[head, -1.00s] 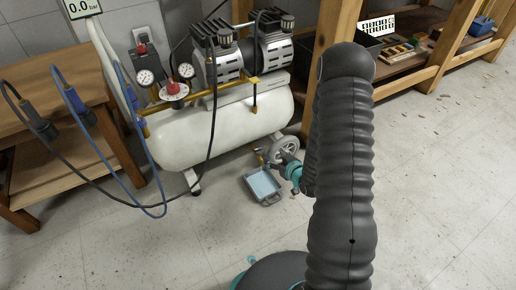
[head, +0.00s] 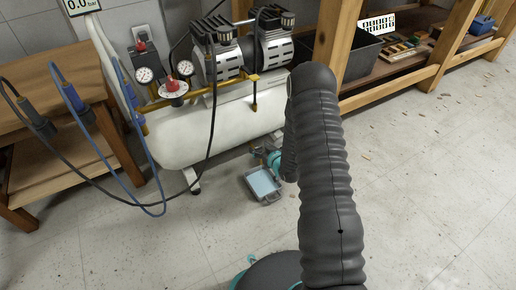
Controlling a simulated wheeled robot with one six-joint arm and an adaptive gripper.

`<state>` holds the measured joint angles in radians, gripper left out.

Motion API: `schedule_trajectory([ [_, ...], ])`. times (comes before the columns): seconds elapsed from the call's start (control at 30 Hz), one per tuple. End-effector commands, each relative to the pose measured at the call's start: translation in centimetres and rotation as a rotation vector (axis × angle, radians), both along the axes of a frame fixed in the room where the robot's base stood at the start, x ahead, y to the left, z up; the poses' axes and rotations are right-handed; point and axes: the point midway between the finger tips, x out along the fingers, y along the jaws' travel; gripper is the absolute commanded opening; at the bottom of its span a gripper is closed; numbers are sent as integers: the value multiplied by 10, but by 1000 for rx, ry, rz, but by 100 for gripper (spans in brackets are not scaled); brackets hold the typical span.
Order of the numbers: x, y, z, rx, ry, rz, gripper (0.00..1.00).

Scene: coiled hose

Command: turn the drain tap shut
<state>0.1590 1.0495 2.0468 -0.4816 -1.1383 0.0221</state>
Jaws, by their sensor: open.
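The white compressor tank (head: 215,140) stands left of centre in the head view, with brass pipework along its top. A shallow grey tray with a pale blue inside (head: 262,183) lies on the floor below its right end. My gripper (head: 262,153) is small and partly seen, just above the tray and close under the tank's right end. It is open. The drain tap cannot be made out now; my gripper and arm cover the area under the tank's right end. I cannot tell whether the fingers touch the tap.
A red-topped regulator and gauges (head: 174,86) sit at the tank's left end. Blue and black hoses (head: 160,185) hang between the tank and a wooden bench (head: 62,110). A wooden shelf (head: 400,92) with a dark bin stands behind my arm. The right floor is mostly clear.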

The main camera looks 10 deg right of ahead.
Motion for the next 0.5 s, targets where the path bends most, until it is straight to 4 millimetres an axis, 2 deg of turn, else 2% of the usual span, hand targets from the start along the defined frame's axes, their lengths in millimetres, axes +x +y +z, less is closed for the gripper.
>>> schedule_trajectory([
  [0.2,13,5,-6,1,1,1,60],
  [0.5,15,5,-7,1,1,1,60],
])
